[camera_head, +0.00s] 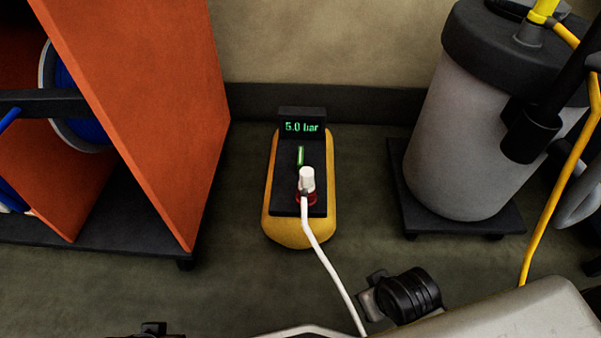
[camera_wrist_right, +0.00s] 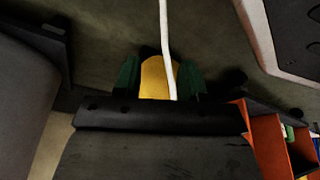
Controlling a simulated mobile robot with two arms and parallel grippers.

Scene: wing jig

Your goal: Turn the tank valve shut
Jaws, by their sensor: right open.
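The yellow tank (camera_head: 285,231) lies on the floor in the middle of the head view. Its black top carries a display (camera_head: 302,127) reading 5.0 bar. Below the display is a narrow green-lit piece (camera_head: 300,156); I cannot tell whether this is the valve. My left gripper is not visible.
An orange shelf (camera_head: 170,110) with a blue reel (camera_head: 80,100) stands left of the tank. A grey canister (camera_head: 450,140) on a black base (camera_head: 470,226) stands right. A yellow hose (camera_head: 550,190) hangs there. Floor beside the tank is clear.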

